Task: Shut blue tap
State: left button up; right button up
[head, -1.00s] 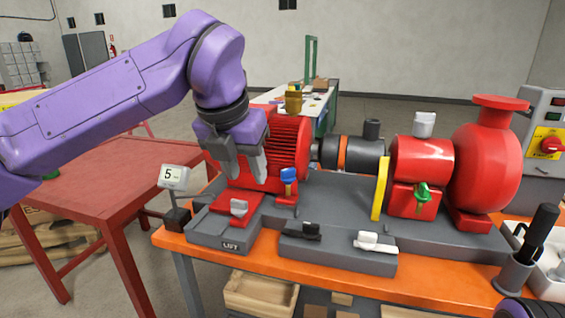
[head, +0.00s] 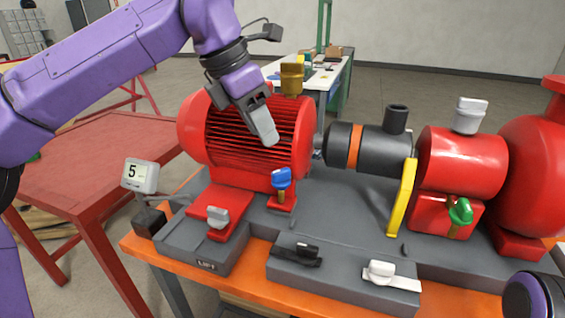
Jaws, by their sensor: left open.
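The blue tap (head: 281,178) sits on a brass stem on a small red block, in front of the red finned motor (head: 258,135). Its handle appears to lie roughly left to right. My left gripper (head: 262,123) is open, above and slightly left of the tap, in front of the motor's fins. It points down and a little right. A clear gap separates its fingertips from the blue handle, and it holds nothing. One finger partly hides the other. My right gripper is out of view.
A green tap (head: 460,212) and a yellow lever (head: 402,198) stand to the right. White (head: 382,270) and black (head: 307,250) switches are on the front grey box. A display reading 5 (head: 140,175) stands left. A red table (head: 85,170) is further left.

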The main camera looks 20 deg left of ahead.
aim_at(276, 172)
pick_arm(q)
jog(key=x, duration=0.6)
jog(key=a+b+x, duration=0.1)
jog(key=x, duration=0.3)
jog(key=shift+s+f, duration=0.2)
jog(key=shift+f, duration=0.05)
jog(key=shift+c, duration=0.3)
